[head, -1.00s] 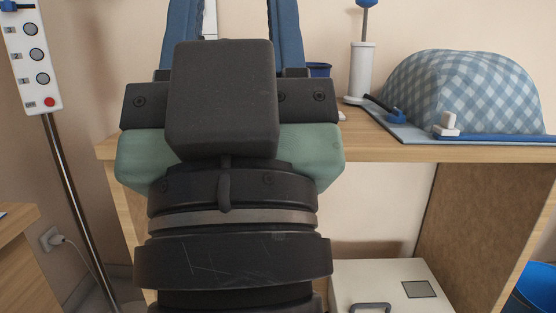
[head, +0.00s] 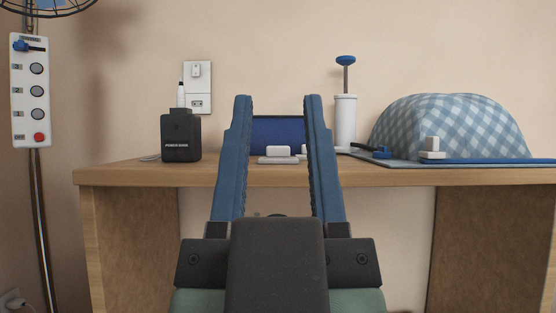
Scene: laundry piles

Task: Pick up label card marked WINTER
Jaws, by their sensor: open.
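I cannot make out a label card marked WINTER in the head view; no such lettering is readable. My gripper (head: 278,98) points away from me toward the desk, its two blue fingers upright in the picture and spread wide apart. No object is held between them. Through the gap show a dark blue item (head: 278,132) and a small white piece (head: 278,151) on the desk.
The wooden desk (head: 130,176) spans the view. On it stand a black box (head: 181,138) at left, a white pump-like cylinder (head: 345,122), and a blue checked cloth mound (head: 450,128) on a board (head: 490,161) at right. A button panel (head: 31,92) stands far left.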

